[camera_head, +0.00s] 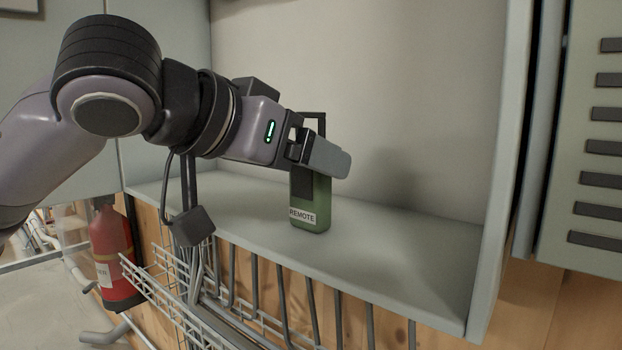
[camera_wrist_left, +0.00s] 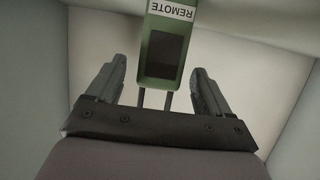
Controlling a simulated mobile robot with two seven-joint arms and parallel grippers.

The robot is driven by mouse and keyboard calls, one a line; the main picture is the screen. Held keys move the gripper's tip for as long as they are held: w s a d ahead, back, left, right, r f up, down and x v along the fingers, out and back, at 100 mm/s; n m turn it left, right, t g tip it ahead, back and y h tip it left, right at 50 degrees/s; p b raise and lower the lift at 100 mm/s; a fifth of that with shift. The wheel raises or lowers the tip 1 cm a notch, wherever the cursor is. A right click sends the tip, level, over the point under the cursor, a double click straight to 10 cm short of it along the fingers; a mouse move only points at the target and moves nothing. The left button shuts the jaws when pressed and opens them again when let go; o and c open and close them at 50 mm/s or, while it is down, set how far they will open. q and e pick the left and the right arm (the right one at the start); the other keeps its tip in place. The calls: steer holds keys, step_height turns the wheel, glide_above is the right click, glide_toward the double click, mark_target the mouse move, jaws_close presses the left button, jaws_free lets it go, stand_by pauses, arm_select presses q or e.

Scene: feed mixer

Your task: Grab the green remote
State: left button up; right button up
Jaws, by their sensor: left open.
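The green remote (camera_head: 312,205) stands upright on the grey shelf of an open cabinet in the head view. It has a white "REMOTE" label low on its front and a dark wire-like loop at its top. My left gripper (camera_head: 325,157) is at the upper part of the remote and hides some of it. In the left wrist view the remote (camera_wrist_left: 162,52) appears upside down, between the two open fingers (camera_wrist_left: 158,85), with gaps on both sides. I cannot tell whether any finger touches it. My right gripper is not in view.
The shelf (camera_head: 400,250) is clear to the right of the remote, up to the cabinet's side wall (camera_head: 499,170). A wire rack (camera_head: 190,305) hangs below the shelf. A red fire extinguisher (camera_head: 113,255) is at the lower left. A slatted grey panel (camera_head: 590,140) is at the right.

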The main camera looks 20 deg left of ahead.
arm_select(q)
steer(key=shift+x, duration=1)
steer(key=shift+c, duration=0.3)
steer(key=c, duration=1)
steer(key=shift+c, duration=0.3)
steer(key=shift+r, duration=0.15)
